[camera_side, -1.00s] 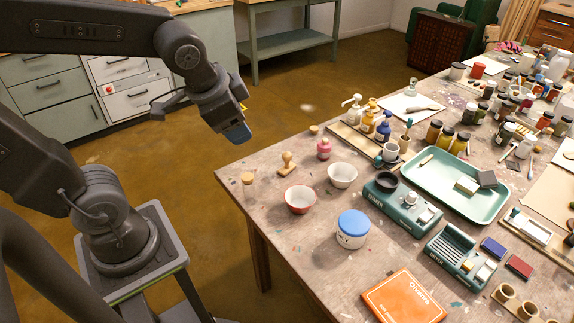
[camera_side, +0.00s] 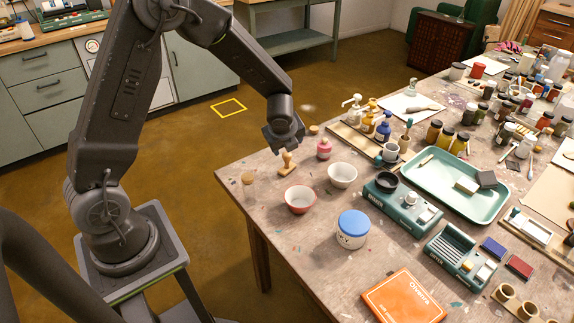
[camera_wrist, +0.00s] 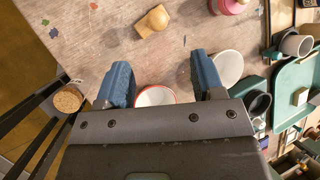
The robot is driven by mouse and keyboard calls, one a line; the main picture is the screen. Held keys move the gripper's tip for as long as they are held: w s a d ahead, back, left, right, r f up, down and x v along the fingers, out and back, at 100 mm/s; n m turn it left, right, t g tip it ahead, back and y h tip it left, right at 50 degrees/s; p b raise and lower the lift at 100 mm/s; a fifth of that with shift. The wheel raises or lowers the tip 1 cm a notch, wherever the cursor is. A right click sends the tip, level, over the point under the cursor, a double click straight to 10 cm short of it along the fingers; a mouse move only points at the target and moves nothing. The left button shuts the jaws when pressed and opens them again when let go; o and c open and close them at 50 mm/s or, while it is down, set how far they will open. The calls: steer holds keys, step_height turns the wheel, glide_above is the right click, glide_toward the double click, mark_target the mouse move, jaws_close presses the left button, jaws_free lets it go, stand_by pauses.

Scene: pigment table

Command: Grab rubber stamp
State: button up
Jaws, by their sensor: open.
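The rubber stamp (camera_side: 287,164) has a light wooden handle and base and stands at the table's back left corner. It also shows in the wrist view (camera_wrist: 153,20), beyond my fingertips and between their lines, with clear space around it. My gripper (camera_side: 284,143) is just above and behind the stamp in the side view, and the gap between them is hard to judge there. In the wrist view my gripper's two blue fingers (camera_wrist: 160,75) are wide apart with nothing between them but table and part of a bowl below.
A red bowl (camera_side: 300,199) and a white bowl (camera_side: 342,175) stand in front and right of the stamp.

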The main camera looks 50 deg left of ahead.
mark_target(287, 155)
steer(key=x, duration=1.1)
steer(key=shift+s+a+f, duration=0.1)
steer(key=shift+a+f, duration=0.1)
steer(key=shift+f, duration=0.15)
steer(key=shift+c, duration=0.3)
steer(key=c, duration=0.9)
steer(key=shift+r, duration=0.15)
steer(key=shift+c, duration=0.2)
